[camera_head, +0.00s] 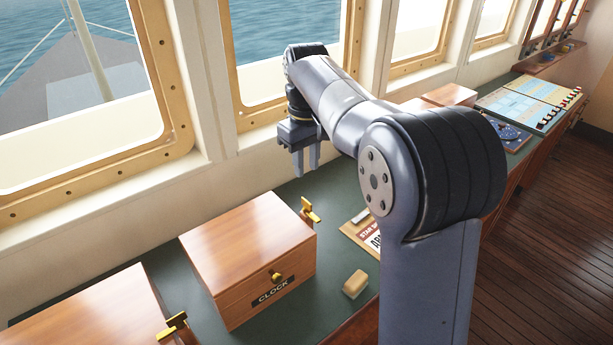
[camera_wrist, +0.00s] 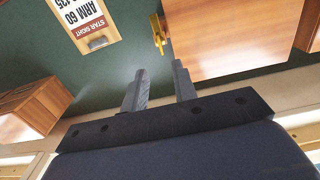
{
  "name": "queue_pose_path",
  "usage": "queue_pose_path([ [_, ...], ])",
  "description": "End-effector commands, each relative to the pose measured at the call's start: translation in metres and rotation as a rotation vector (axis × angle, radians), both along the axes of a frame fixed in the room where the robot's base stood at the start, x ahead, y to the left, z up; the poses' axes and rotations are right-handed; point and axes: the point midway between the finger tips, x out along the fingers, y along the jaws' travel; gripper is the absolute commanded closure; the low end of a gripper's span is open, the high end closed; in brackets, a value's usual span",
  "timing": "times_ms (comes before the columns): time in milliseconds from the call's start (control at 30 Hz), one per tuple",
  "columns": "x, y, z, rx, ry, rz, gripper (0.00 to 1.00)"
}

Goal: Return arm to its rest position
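My gripper (camera_head: 306,158) hangs above the green counter top, near the window wall, with its fingers pointing down. In the wrist view my gripper (camera_wrist: 159,80) shows two fingers apart with nothing between them. My arm reaches across from the right in the head view and hides part of the counter. The wooden clock box (camera_head: 250,255) stands below and to the left of the gripper, its lid down. A brass key-like fitting (camera_head: 310,210) sits at its right side; it also shows in the wrist view near the fingertips.
Another wooden box (camera_head: 95,315) stands at the lower left. A small tan block (camera_head: 355,284) lies right of the clock box. A sign board (camera_head: 362,238) is partly behind my arm. A chart board (camera_head: 530,100) lies farther along the counter. Windows line the left wall.

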Motion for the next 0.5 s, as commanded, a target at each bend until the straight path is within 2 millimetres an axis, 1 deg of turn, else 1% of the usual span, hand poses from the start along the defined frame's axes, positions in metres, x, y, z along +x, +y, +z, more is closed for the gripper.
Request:
queue_pose_path([
  [100, -0.0001, -0.0001, 0.0036, 0.000, 0.000, 0.000, 0.73],
  [333, -0.0002, 0.0000, 0.0037, 0.000, 0.000, 0.000, 0.73],
  [500, -0.0003, -0.0001, -0.0030, 0.000, 0.002, 0.000, 0.73],
])
